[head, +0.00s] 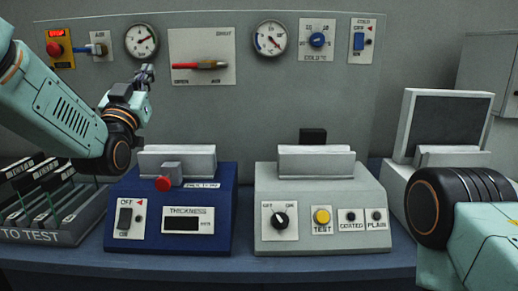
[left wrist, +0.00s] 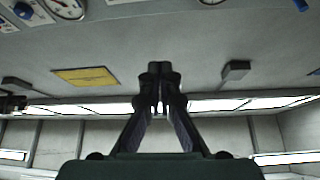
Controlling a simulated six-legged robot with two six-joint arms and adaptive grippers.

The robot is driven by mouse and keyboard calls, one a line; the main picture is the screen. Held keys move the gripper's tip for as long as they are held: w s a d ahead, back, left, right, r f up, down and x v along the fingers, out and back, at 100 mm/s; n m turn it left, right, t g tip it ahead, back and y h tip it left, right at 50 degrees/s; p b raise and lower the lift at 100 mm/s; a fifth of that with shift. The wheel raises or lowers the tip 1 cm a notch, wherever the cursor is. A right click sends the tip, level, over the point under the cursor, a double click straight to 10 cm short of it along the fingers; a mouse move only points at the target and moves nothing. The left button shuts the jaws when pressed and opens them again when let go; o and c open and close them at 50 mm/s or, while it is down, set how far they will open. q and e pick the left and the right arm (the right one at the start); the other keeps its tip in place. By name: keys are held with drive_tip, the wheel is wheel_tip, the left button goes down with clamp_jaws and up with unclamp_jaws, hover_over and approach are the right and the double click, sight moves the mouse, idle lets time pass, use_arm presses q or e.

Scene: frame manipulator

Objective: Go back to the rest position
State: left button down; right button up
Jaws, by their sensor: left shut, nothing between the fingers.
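My left gripper (head: 147,74) is raised in front of the grey back panel, above the blue thickness device, and points up. Its fingers are together with nothing between them. In the left wrist view the closed fingertips (left wrist: 160,72) meet at the middle, with the ceiling and wall behind. My right arm (head: 440,205) shows at the lower right, in front of the grey screen unit. Its gripper is out of view.
The blue thickness device (head: 130,240) and the grey tester (head: 320,243) stand on the blue table (head: 200,272). A "TO TEST" rack (head: 85,220) is at the left. The panel (head: 220,115) carries gauges and switches. A screen unit (head: 443,115) stands at the right.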

use_arm(q)
wheel_tip(320, 180, down, 18)
drive_tip(key=n+g, duration=0.1)
drive_tip(key=g, duration=0.5)
drive_tip(key=s+f+g, duration=0.2)
drive_tip(key=s+f, duration=0.2)
drive_tip(key=f, duration=0.4)
drive_tip(key=s+d+f+g+y, duration=0.1)
drive_tip(key=s+f+g, duration=0.2)
drive_tip(key=s+f, duration=0.3)
drive_tip(key=s+f+g, duration=0.2)
drive_tip(key=s+f, duration=0.1)
drive_tip(key=f, duration=0.6)
drive_tip(key=s+f+g, duration=0.3)
drive_tip(key=s+f, duration=0.3)
drive_tip(key=s, duration=0.6)
drive_tip(key=s+f+g, duration=0.4)
drive_tip(key=s+f, duration=0.3)
drive_tip(key=s, duration=0.5)
drive_tip(key=s+f+n+g, duration=0.1)
drive_tip(key=s+f+g, duration=0.3)
drive_tip(key=s, duration=0.8)
wheel_tip(320, 180, down, 2)
drive_tip(key=shift+s+d+f, duration=0.15)
drive_tip(key=shift+d, duration=0.3)
